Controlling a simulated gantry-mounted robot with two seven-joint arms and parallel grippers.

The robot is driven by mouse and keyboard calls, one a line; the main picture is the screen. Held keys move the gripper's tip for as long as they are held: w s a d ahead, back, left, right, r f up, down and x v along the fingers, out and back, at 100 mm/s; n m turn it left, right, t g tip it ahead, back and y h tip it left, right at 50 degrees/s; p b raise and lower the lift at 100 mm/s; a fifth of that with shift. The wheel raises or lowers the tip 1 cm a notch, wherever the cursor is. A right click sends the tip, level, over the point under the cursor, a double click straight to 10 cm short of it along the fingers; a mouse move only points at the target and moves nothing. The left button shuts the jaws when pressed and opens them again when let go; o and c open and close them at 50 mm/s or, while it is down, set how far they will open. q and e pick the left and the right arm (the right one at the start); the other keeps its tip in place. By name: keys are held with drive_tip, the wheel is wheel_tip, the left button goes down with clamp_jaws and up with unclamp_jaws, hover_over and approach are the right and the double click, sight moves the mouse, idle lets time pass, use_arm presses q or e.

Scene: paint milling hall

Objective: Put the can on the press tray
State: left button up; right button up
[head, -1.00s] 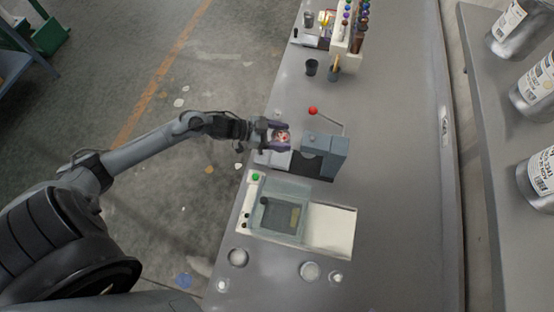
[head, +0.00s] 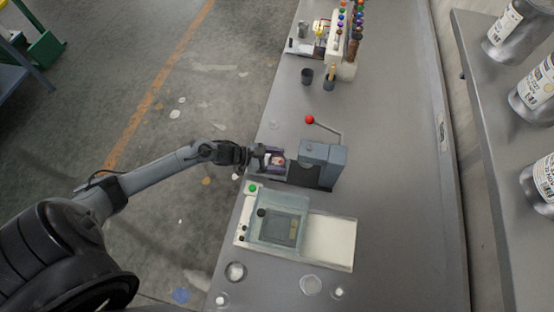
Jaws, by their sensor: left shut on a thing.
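My left gripper (head: 272,161) is shut on the can (head: 275,160), a small round thing with a reddish and whitish top. The fingers cover its sides. Gripper and can are just left of the grey press (head: 323,154), which has a lever with a red knob (head: 310,119). The press tray (head: 299,174) shows as a dark low surface at the press's left foot. The can is over or at the left end of this tray; I cannot tell whether it touches. My right gripper is not in view.
A balance with a glass-sided box (head: 277,217) and white base stands nearer on the bench (head: 390,200). Small round dishes (head: 235,271) lie at the front. Dark cups (head: 307,76) and a bottle rack (head: 349,45) stand farther back. Large metal cans (head: 505,28) stand on the right shelf.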

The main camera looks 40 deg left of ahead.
use_arm(q)
drive_tip(key=shift+f, duration=0.15)
drive_tip(key=o, duration=1.2)
drive_tip(key=shift+c, duration=0.2)
drive_tip(key=shift+s+a+r, duration=0.1)
drive_tip(key=shift+r, duration=0.15)
drive_tip(key=v, duration=1.1)
drive_tip(key=shift+s+a+p, duration=0.25)
drive_tip(key=shift+s+p, duration=0.05)
drive_tip(key=shift+r, duration=0.1)
